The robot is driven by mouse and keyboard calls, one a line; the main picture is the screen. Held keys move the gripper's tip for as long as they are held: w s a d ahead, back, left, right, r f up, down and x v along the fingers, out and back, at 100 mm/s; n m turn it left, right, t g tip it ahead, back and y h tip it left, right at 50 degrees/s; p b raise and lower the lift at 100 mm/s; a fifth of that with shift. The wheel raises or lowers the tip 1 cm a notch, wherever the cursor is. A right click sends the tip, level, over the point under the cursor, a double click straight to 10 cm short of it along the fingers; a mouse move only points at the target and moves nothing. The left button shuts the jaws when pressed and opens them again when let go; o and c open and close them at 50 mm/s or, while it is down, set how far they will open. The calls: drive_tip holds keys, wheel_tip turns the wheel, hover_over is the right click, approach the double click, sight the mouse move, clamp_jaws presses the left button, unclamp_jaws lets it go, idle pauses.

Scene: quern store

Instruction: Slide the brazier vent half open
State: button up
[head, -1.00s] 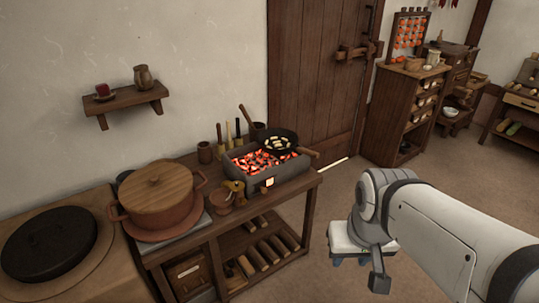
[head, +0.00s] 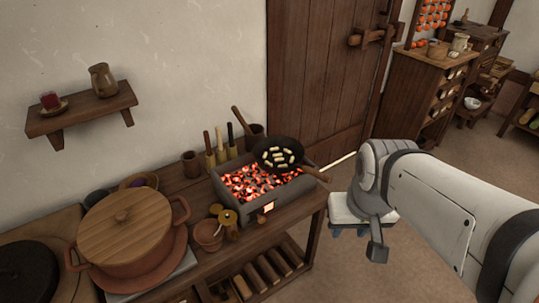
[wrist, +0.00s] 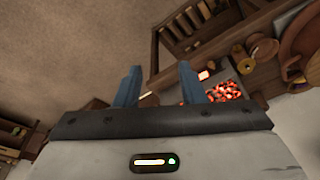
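The brazier (head: 290,193) is a grey box of glowing coals on the wooden bench in the head view. Its front wall has a small glowing vent opening (head: 268,207) with a dark tab beside it; how far the vent is open is too small to tell. The brazier's coals (wrist: 226,91) and the glowing vent (wrist: 205,75) also show in the wrist view, right of my fingers. My gripper (wrist: 160,66) has its two blue fingers spread apart with nothing between them. In the head view my gripper (head: 349,234) hangs right of the bench, apart from the brazier.
A black pan (head: 278,153) of pale pieces sits on the brazier's back right. A small cup (head: 208,236) and brass pieces (head: 228,218) stand close to its front left. A lidded pot (head: 128,236) is further left. Floor right of the bench is clear.

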drive_tip(key=shift+s+a, duration=0.1)
drive_tip(key=shift+a, duration=0.05)
drive_tip(key=shift+o, duration=0.8)
drive_tip(key=shift+f, duration=0.15)
drive_tip(key=shift+o, duration=0.4)
drive_tip(key=w+f+n+t+b, duration=0.1)
drive_tip(key=w+f+t+b, duration=0.2)
drive_tip(key=w+f+b, duration=0.6)
drive_tip(key=shift+d+f+h, duration=0.25)
drive_tip(key=shift+f+h, duration=0.15)
drive_tip(key=shift+f, duration=0.45)
drive_tip(key=n+t+y+b, duration=0.55)
drive_tip(key=y+b, duration=0.25)
drive_tip(key=b, duration=1)
approach(263, 221)
drive_tip(key=w+f, duration=0.1)
drive_tip(key=w, duration=0.1)
drive_tip(key=shift+n+y, duration=0.25)
drive_tip(key=shift+y, duration=0.05)
drive_tip(key=b+x, duration=0.1)
drive_tip(key=x, duration=0.6)
drive_tip(key=shift+s+a+b, duration=0.1)
drive_tip(key=shift+a+b, duration=0.3)
